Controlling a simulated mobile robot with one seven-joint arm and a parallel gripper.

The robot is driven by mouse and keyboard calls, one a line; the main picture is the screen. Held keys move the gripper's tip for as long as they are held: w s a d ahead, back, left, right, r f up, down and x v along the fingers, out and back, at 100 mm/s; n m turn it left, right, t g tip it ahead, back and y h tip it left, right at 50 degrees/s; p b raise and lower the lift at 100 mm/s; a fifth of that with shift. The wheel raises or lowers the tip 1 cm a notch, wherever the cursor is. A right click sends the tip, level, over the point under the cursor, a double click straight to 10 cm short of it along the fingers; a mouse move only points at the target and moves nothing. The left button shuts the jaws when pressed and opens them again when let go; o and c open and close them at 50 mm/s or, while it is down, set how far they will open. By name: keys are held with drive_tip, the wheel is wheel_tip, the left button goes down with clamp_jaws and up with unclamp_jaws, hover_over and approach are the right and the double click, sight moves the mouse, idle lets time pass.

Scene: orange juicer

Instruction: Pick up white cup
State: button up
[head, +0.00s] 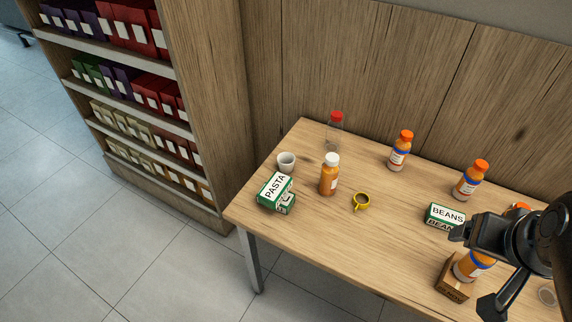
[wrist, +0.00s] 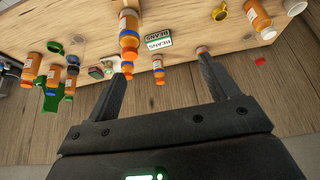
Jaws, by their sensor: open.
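The white cup (head: 286,161) stands upright at the left end of the wooden table in the head view, behind the green pasta box. In the wrist view a white cup shape (wrist: 295,7) shows at the top right corner, partly cut off. My gripper (head: 475,271) is open and empty over the right part of the table, far to the right of the cup. Its two spread fingers also show in the wrist view (wrist: 162,66), with no object held between them.
The pasta box (head: 272,196) and white-capped orange bottle (head: 329,175) stand near the cup. A clear red-capped bottle (head: 334,132) is behind; a yellow mug (head: 361,201) is to the right. Several orange bottles, a beans box (head: 444,215) and a brown box (head: 453,278) stand farther right.

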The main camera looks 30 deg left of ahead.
drive_tip(key=w+a+r+n+g+y, duration=0.1)
drive_tip(key=w+a, duration=0.4)
drive_tip(key=w, duration=0.2)
drive_tip(key=w+a+n, duration=0.1)
drive_tip(key=w+a, duration=0.3)
drive_tip(key=w, duration=0.3)
drive_tip(key=w+a+f+n, duration=0.1)
drive_tip(key=w+a+f, duration=0.1)
drive_tip(key=w+a, duration=0.4)
drive_tip(key=w+a+f+n, duration=0.2)
drive_tip(key=w+a+f, duration=0.1)
drive_tip(key=a, duration=0.5)
drive_tip(key=w+a+f+n, duration=0.1)
drive_tip(key=a+f, duration=0.5)
drive_tip(key=a, duration=0.2)
drive_tip(key=w+a+f+n+g, duration=0.1)
drive_tip(key=a+f, duration=0.5)
drive_tip(key=a, duration=0.3)
drive_tip(key=w+a+f+n+g+y, duration=0.1)
drive_tip(key=a+f, duration=0.6)
drive_tip(key=a, duration=0.1)
drive_tip(key=shift+w+a, duration=0.15)
drive_tip(key=shift+w, duration=0.1)
approach(286, 161)
drive_tip(key=shift+s+d+f, duration=0.3)
drive_tip(key=shift+d+f, duration=0.1)
drive_tip(key=shift+f, duration=0.3)
drive_tip(key=shift+s+x, duration=0.2)
drive_tip(key=shift+x, duration=2.8)
drive_tip(key=shift+a, duration=0.2)
